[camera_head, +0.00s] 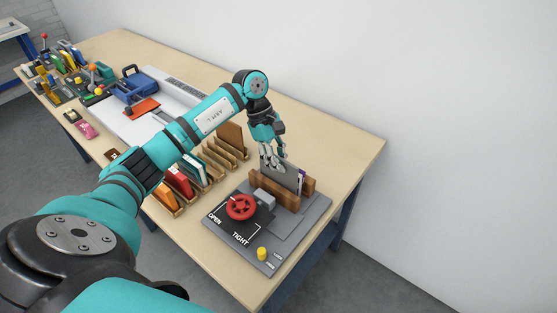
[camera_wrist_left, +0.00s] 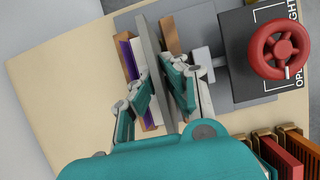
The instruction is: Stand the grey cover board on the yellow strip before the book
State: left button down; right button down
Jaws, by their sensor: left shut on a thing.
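My left gripper (camera_head: 277,165) is shut on the grey cover board (camera_head: 291,179), which stands on edge between the wooden jaws (camera_head: 274,191) of the press. In the left wrist view, the fingers (camera_wrist_left: 166,85) pinch the grey board (camera_wrist_left: 149,38) from both sides. The book (camera_wrist_left: 127,55), purple with pale pages, stands beside the board, on the side away from the red wheel; a sliver of its purple (camera_head: 303,177) shows in the head view. I cannot see the yellow strip, and the board's lower edge is hidden. My right gripper is not in view.
The press base (camera_head: 285,241) carries a red handwheel (camera_head: 241,207), OPEN and TIGHT markings and a yellow knob (camera_head: 262,254). Wooden racks with coloured boards (camera_head: 174,182) stand left of it. The bench (camera_head: 345,160) is clear behind and right of the press.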

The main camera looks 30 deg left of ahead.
pick_arm(q)
jog(key=shift+b, duration=0.35)
jog(key=shift+d+b, duration=0.1)
jog(key=shift+b, duration=0.2)
dwell(0.6)
jog(key=shift+f+b, duration=0.6)
dwell(0.4)
jog(key=c, duration=1.7)
grip_release()
jog(key=shift+r, duration=0.1)
jog(key=shift+p+v, duration=2.05)
jog(key=shift+v, duration=3.45)
jog(key=shift+s, duration=0.15)
